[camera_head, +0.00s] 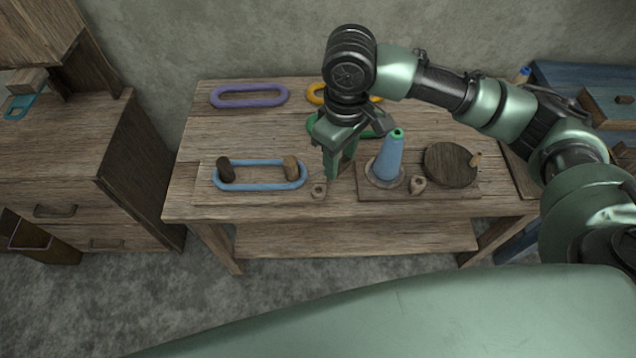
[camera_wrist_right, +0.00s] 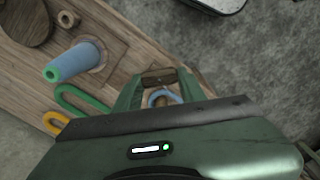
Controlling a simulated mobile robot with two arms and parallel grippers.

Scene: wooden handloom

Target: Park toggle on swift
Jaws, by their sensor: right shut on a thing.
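My right gripper (camera_head: 338,172) points down over the front of the wooden table, between the blue yarn loop and the blue cone. In the right wrist view its fingers (camera_wrist_right: 157,88) are shut on a small brown wooden piece (camera_wrist_right: 157,77), which I take for the toggle. In the head view that piece is hidden by the fingers. The blue loop (camera_head: 262,186) lies around a dark peg (camera_head: 225,170) and a lighter peg (camera_head: 291,168), which look like the swift. Part of the loop shows beyond the fingertips in the right wrist view (camera_wrist_right: 165,95). My left gripper is out of view.
The blue cone (camera_head: 388,160) stands right of my gripper. A dark wooden disc (camera_head: 450,166) is farther right. Small tan pieces lie near the front edge (camera_head: 319,191) and by the cone (camera_head: 418,185). Purple (camera_head: 249,96), orange (camera_head: 317,93) and green (camera_head: 312,125) loops lie behind.

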